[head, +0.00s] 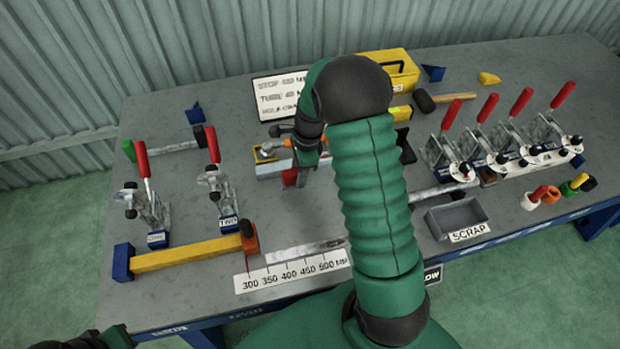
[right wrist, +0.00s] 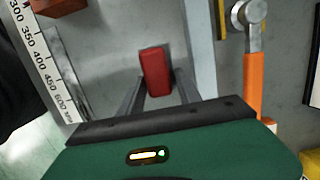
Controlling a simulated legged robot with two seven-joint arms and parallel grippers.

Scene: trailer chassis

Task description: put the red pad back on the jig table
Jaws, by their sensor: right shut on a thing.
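The red pad (right wrist: 155,72) is between the two fingertips of my right gripper (right wrist: 157,88) in the right wrist view. The gripper is shut on it. In the head view the pad (head: 290,177) shows as a small red block under my right gripper (head: 302,163), over the middle of the grey jig table (head: 265,210). I cannot tell whether the pad touches the tabletop. My right arm hides part of the table behind it. Only a dark and green piece of my left arm shows at the lower left edge; its gripper is out of view.
Toggle clamps with red handles (head: 143,160) stand left and right. A ruler strip (head: 290,272), a yellow bar (head: 190,259) and a scrap tray (head: 455,217) are near the front edge.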

